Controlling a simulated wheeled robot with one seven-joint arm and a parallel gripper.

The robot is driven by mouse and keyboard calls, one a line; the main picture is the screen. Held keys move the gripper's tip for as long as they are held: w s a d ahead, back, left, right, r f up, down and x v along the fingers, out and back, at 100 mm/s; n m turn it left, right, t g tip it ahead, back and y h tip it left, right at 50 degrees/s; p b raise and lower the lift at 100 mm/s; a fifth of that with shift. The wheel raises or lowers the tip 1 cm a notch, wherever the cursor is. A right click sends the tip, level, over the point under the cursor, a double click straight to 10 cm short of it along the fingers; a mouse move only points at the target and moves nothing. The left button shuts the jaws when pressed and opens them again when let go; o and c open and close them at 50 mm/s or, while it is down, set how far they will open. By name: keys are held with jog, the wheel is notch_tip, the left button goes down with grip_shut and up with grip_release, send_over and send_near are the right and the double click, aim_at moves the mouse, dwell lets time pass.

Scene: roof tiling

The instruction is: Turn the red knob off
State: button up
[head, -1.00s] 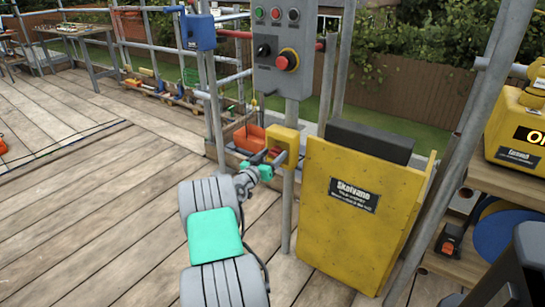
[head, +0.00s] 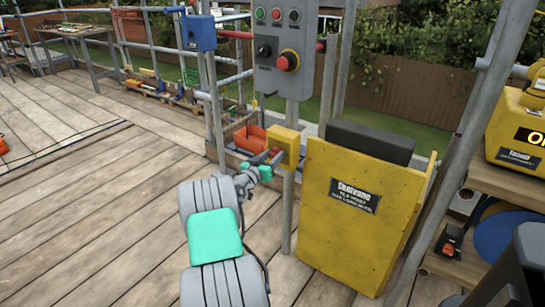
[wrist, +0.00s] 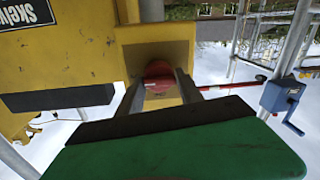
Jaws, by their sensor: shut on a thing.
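The red knob (wrist: 159,78) is on the face of a yellow box (head: 285,147), which is mounted on a grey post. In the wrist view the knob sits between the two dark fingers of my gripper (wrist: 161,90), one on each side of it. My gripper is shut on the knob. In the head view my gripper (head: 270,158) reaches the left face of the yellow box, and a little red shows by the fingers. The fingers and box hide most of the knob, and its marking is too small to read.
A grey control panel (head: 268,80) with buttons and a red stop button (head: 288,61) is above the box. A large yellow bin (head: 330,235) stands close on the right. A blue crank box (head: 198,32) hangs on the scaffold. Open deck (head: 90,210) lies to the left.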

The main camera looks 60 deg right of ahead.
jog(key=shift+s+n, duration=0.1)
jog(key=shift+n, duration=0.2)
jog(key=n, duration=0.3)
jog(key=shift+n+p, duration=0.3)
jog(key=shift+p, duration=0.05)
jog(key=n, duration=0.2)
jog(key=n+p, duration=0.1)
jog(key=n, duration=0.1)
jog(key=shift+r+g+y, duration=0.1)
jog(key=shift+g+y, duration=0.2)
jog(key=n+p, duration=0.1)
jog(key=n, duration=0.3)
jog(key=shift+d+g+p, duration=0.1)
jog(key=shift+g+p, duration=0.2)
jog(key=shift+p, duration=0.05)
jog(key=shift+w+n+y+p, duration=0.15)
jog(key=shift+n+p, duration=0.2)
jog(key=shift+n, duration=0.8)
jog(key=shift+w+n+y+p, duration=0.15)
jog(key=shift+n+p, duration=0.15)
jog(key=shift+n, duration=0.85)
jog(key=o, duration=1.3)
